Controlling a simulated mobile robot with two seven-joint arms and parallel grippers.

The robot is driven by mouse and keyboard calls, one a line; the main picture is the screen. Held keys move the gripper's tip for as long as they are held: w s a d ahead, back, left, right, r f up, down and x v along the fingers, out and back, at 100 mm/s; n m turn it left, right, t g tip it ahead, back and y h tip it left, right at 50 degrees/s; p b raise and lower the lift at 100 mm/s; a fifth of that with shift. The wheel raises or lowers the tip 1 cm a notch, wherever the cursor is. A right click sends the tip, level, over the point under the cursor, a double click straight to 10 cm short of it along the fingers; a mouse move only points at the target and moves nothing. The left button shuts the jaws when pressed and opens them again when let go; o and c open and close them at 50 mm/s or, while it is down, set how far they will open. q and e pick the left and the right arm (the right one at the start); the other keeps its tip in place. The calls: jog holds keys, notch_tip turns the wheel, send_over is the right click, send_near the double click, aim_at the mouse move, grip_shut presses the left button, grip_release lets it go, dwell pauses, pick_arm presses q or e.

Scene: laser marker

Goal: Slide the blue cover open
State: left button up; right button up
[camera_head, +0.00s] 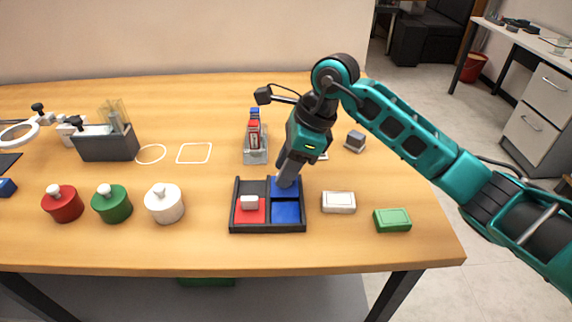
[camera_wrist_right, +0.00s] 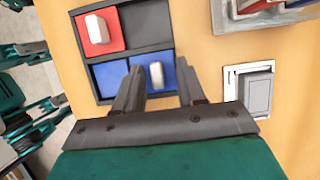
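The black two-by-two tray (camera_head: 268,229) stands near the front of the table. The blue cover (camera_head: 287,195) is over its back right compartment. Its white knob (camera_wrist_right: 156,75) shows in the right wrist view but is hidden behind my gripper in the head view. The front right compartment (camera_head: 286,213) shows a blue surface. A red cover (camera_head: 249,214) with a white knob lies over the front left compartment, and the back left one is dark. My right gripper (camera_head: 286,181) points down over the blue cover, fingers apart on either side of the knob; contact is unclear. My left gripper is out of view.
A white block (camera_head: 338,203) and a green block (camera_head: 392,220) lie right of the tray. White (camera_head: 164,203), green (camera_head: 112,204) and red (camera_head: 62,204) knobbed jars stand left. A grey holder with markers (camera_head: 255,148) stands behind the tray. The table's front is clear.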

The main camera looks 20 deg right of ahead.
jog(key=v, duration=1.2)
jog(key=shift+d+r+p, duration=0.2)
jog(key=shift+r+p, duration=0.1)
jog(key=shift+r, duration=0.05)
jog(key=shift+s, duration=0.1)
